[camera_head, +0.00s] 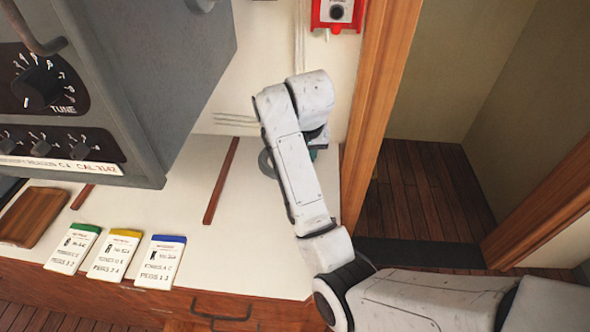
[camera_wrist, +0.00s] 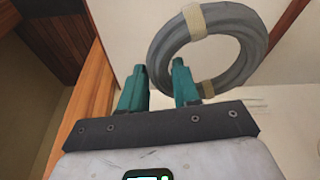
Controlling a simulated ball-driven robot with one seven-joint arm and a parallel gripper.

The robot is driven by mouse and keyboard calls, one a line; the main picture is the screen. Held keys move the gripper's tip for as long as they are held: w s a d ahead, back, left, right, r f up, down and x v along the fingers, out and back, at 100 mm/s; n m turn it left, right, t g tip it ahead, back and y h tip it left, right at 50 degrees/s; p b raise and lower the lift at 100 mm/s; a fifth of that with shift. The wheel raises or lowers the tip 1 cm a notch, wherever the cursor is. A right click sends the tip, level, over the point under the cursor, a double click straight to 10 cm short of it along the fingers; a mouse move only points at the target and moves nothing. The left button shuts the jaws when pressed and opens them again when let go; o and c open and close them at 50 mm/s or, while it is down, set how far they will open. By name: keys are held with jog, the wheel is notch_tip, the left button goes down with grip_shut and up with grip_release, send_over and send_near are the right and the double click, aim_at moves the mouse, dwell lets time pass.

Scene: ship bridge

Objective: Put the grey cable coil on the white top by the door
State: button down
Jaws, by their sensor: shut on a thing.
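The grey cable coil (camera_wrist: 256,42) is a thick ring with beige tape bands in the wrist view. My gripper (camera_wrist: 160,72) has teal fingers, shut on the coil at its near left side; the exact contact is hard to see. In the head view the coil (camera_head: 265,163) shows only as a grey arc beside my arm, over the door end of the white top (camera_head: 255,235). A bit of teal of my gripper (camera_head: 318,148) shows there; my arm hides the rest. I cannot tell whether the coil touches the top.
The wooden door frame (camera_head: 372,110) stands close to the right of my gripper, with the open doorway beyond. A thin wooden strip (camera_head: 222,182) crosses the top left of the coil. Three labelled cards (camera_head: 117,255) and a grey radio set (camera_head: 150,90) are farther left.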

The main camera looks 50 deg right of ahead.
jog(key=shift+w+d+f+p, duration=0.2)
jog(key=shift+w+d+f, duration=0.15)
jog(key=shift+w+d, duration=0.25)
jog(key=shift+w+d+f+p, duration=0.2)
jog(key=shift+w+d+f, duration=0.2)
jog(key=shift+w, duration=0.25)
jog(key=w+d+f, duration=0.2)
jog(key=f, duration=0.1)
jog(key=w+f, duration=0.1)
jog(key=f, duration=0.1)
jog(key=shift+w+d+f, duration=0.15)
jog(key=shift+w+d, duration=0.05)
jog(key=shift+d, duration=0.2)
jog(key=shift+f+p, duration=0.65)
jog(key=shift+f, duration=0.95)
jog(key=c, duration=0.8)
grip_release()
jog(key=v, duration=1.2)
jog(key=shift+b, duration=0.4)
